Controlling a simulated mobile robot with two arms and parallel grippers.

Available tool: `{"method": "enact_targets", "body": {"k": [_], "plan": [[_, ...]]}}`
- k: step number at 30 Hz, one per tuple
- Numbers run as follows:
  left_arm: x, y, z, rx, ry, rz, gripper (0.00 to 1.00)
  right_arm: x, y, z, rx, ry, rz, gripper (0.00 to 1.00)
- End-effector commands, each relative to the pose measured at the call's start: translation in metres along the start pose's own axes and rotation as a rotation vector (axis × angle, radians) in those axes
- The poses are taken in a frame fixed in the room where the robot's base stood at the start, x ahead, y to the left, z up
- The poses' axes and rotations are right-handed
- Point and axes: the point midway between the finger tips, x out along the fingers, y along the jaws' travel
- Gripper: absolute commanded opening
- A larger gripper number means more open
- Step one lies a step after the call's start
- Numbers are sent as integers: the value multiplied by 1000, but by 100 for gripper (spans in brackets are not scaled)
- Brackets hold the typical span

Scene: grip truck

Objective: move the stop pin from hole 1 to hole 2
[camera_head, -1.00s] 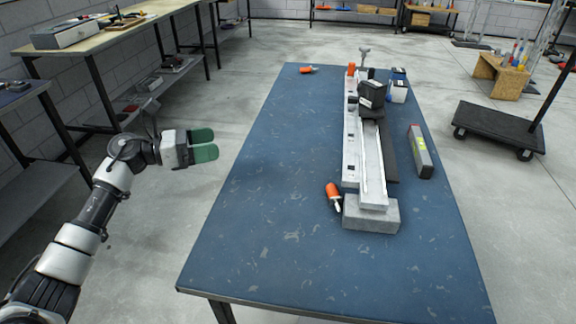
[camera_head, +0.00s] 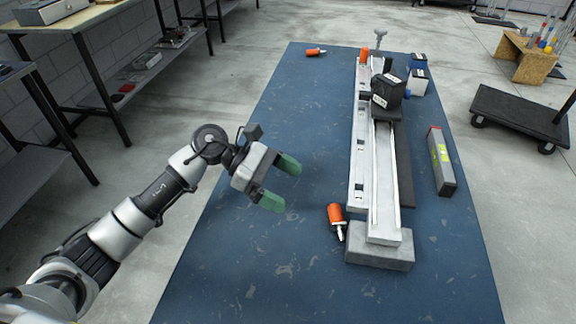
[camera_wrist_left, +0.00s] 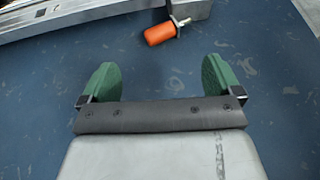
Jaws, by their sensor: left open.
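A long pale metal rail (camera_head: 385,190) with a row of small marked holes along its left strip (camera_head: 358,150) runs lengthwise on the blue table; I cannot read the hole numbers. An orange-handled pin (camera_head: 335,214) with a metal tip lies on the table left of the rail's near end; it also shows in the left wrist view (camera_wrist_left: 158,34). Another orange pin (camera_head: 364,54) stands upright at the strip's far end. My left gripper (camera_head: 280,183) is open and empty above the table, left of the rail; its green fingers (camera_wrist_left: 158,78) point toward the lying pin, apart from it. My right gripper is out of view.
A third orange-handled piece (camera_head: 315,51) lies at the table's far left. A black block (camera_head: 387,90) sits on the rail. A grey bar (camera_head: 441,162) and small containers (camera_head: 417,81) are right of it. The blue table (camera_head: 260,270) is clear at left and front.

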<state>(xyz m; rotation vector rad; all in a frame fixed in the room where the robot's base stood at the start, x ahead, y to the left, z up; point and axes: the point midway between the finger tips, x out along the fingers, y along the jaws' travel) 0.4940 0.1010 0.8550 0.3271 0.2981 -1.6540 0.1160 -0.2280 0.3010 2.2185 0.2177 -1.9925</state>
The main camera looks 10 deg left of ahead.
Motion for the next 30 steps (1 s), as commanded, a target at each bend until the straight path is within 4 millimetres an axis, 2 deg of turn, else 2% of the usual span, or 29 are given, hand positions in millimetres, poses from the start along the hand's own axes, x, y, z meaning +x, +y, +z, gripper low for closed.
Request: {"method": "enact_targets", "body": {"k": [5, 16, 18, 24, 30], "plan": [[17, -1, 1, -1, -3, -5, 93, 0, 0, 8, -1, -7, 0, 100], [82, -1, 1, -2, -3, -4, 93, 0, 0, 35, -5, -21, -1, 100], [91, 0, 1, -2, -3, -2, 93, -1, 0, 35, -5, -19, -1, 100], [106, 0, 0, -1, -1, -1, 93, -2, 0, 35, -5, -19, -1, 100], [108, 0, 0, -1, 0, -1, 93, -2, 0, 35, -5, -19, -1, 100]]}}
